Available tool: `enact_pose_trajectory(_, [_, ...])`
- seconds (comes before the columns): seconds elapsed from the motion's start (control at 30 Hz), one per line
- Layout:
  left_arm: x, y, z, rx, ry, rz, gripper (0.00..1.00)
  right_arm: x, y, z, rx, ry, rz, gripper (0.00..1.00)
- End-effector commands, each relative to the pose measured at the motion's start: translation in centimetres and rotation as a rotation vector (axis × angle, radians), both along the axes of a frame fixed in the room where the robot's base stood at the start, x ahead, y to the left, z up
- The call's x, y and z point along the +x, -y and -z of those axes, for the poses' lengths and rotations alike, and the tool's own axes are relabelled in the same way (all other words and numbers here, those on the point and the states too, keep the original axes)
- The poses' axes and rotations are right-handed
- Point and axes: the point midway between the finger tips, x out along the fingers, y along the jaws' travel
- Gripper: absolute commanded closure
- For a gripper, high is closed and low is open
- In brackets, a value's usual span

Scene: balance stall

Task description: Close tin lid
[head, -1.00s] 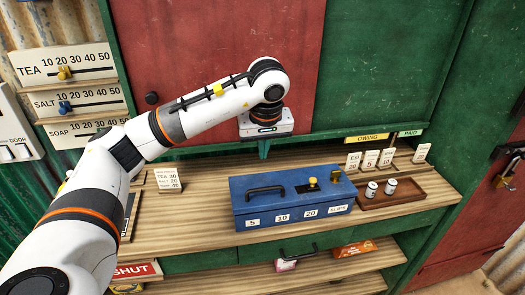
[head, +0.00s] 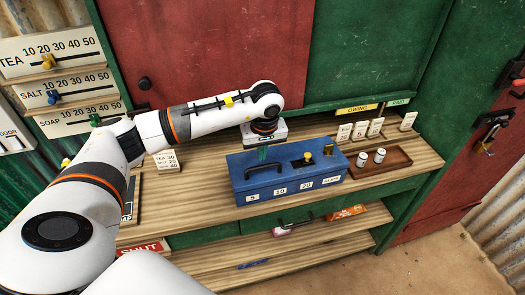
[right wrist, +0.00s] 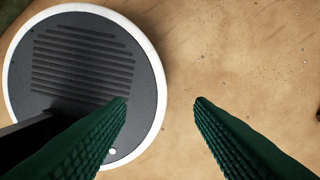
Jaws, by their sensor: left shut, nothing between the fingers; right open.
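The blue tin (head: 238,179) stands on the wooden counter, with labels 5, 10, 20 and one more on its front. I cannot tell whether the lid is fully down. My left gripper (head: 263,155) points down over the back of the lid, shut and empty, its green fingers at or just above the lid behind the handle. My right gripper (right wrist: 160,101) is open and empty in the right wrist view, above the floor.
A brown tray (head: 390,163) with two small cans stands right of the tin. Several price cards (head: 360,130) stand behind it. Another card (head: 166,160) stands at the left. The counter (head: 205,195) is clear left of the tin. A lower shelf holds packets.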

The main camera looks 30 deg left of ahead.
Motion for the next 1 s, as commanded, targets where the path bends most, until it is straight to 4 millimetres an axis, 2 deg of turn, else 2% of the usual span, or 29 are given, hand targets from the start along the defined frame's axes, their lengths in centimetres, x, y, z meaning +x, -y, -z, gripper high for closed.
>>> enact_pose_trajectory(0.2, [-0.3, 0.3, 1.3, 0.000, -0.001, 0.000, 1.00, -0.2, 0.3, -0.8, -0.003, -0.002, -0.003, 0.52])
enact_pose_trajectory(0.57, [-0.3, 0.4, 1.5, 0.001, 0.001, 0.000, 1.00, -0.2, 0.9, -0.6, -0.011, -0.003, -0.002, 0.52])
enact_pose_trajectory(0.9, [-1.0, 1.1, 3.5, 0.002, 0.001, 0.000, 1.00, -0.2, 1.1, 3.2, -0.014, -0.003, -0.001, 0.52])
enact_pose_trajectory(1.0, [-1.1, 1.3, 3.4, 0.001, 0.002, -0.001, 1.00, -0.2, 1.1, 3.4, -0.014, -0.003, -0.001, 0.52])
